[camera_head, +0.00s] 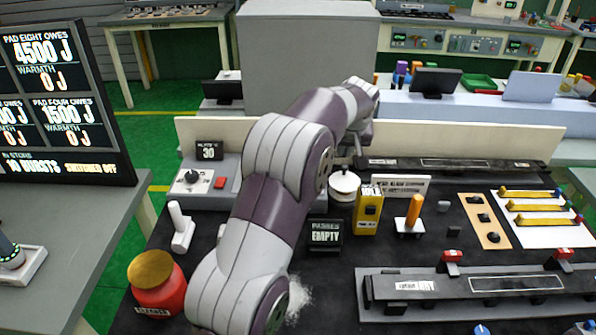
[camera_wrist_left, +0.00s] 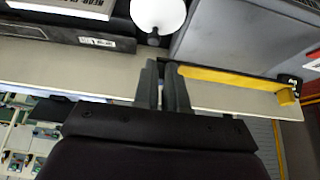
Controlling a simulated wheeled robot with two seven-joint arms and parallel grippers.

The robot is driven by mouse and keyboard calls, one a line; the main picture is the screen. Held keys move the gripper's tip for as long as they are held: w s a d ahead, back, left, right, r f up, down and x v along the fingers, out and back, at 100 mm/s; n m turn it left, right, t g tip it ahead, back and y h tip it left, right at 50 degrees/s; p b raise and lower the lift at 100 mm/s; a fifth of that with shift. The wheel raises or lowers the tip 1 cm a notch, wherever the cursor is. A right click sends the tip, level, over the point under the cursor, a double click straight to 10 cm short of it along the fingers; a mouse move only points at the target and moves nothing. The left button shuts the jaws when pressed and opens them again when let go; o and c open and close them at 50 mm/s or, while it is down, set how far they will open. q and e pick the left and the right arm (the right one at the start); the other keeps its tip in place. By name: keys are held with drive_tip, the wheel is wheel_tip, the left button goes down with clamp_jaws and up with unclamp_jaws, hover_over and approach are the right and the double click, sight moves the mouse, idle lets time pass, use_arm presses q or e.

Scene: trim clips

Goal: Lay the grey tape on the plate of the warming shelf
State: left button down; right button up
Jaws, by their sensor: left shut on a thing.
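My left gripper (camera_wrist_left: 163,85) shows in the wrist view with its two grey fingers close together. In the head view my left arm hides the strip and most of the gripper, near the white round-topped pot (camera_head: 343,185). That pot's white top (camera_wrist_left: 158,14) also shows in the wrist view. I cannot tell which surface is the warming shelf's plate. My right gripper is out of view.
A grey control box (camera_head: 205,178) stands at the back left of the dark bench. A low cream wall (camera_head: 470,135) runs behind. Three similar yellow strips lie on a white board (camera_head: 520,235) at right. A red jar (camera_head: 157,290) stands front left. A long black fixture (camera_head: 400,290) lies in front.

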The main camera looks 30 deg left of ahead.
use_arm(q)
drive_tip(key=a+f, duration=0.1)
drive_tip(key=a, duration=0.1)
drive_tip(key=a+f, duration=0.2)
drive_tip(key=a, duration=0.1)
drive_tip(key=a+f+p, duration=0.1)
drive_tip(key=a+f, duration=0.1)
drive_tip(key=a, duration=0.1)
drive_tip(key=shift+w, duration=0.2)
wheel_tip(320, 180, down, 4)
drive_tip(key=shift+s+a+r, duration=0.1)
drive_tip(key=shift+r, duration=0.1)
drive_tip(key=shift+f, duration=0.3)
drive_tip(key=c, duration=1.6)
unclamp_jaws()
drive_tip(key=shift+f, duration=0.1)
drive_tip(key=o, duration=0.4)
